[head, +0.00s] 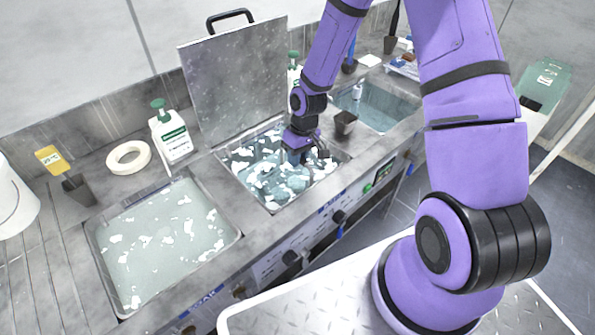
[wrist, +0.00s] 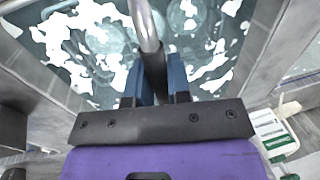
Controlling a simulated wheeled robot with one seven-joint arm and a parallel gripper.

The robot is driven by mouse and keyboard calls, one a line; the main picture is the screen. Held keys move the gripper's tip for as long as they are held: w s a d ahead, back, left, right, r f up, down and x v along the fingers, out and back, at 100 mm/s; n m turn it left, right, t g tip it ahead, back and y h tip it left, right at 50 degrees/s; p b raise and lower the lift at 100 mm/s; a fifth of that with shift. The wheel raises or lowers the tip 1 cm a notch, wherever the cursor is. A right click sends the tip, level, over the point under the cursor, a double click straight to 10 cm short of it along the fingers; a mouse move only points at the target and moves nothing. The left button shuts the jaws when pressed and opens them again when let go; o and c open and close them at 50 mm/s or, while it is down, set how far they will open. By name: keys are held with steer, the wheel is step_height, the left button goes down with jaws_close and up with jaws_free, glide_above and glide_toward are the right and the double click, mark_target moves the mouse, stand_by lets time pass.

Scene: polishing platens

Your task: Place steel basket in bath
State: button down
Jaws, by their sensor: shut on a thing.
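My gripper (head: 299,150) is low over the middle bath (head: 334,166), whose water is covered with white foam patches. In the wrist view its blue fingers (wrist: 153,88) are shut on a grey metal bar (wrist: 147,25), which looks like the steel basket's handle. The bar runs up and away from the fingers over the foamy water. Pale round shapes (wrist: 186,20) show dimly beneath the surface. The basket's body cannot be made out clearly; the gripper, foam and water hide it. I cannot tell whether the basket touches the bath's bottom.
A raised metal lid (head: 238,85) stands behind the middle bath. The left bath (head: 160,245) has scattered foam; the right bath (head: 375,106) looks clear. A dark cup (head: 345,123), a white bottle (head: 172,140), a tape roll (head: 127,158) and a white bucket (head: 14,203) stand around the counter.

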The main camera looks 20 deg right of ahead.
steer(key=shift+f, duration=2.85)
steer(key=c, duration=1.1)
jaws_free()
steer(key=shift+f, duration=0.15)
steer(key=shift+o, duration=0.2)
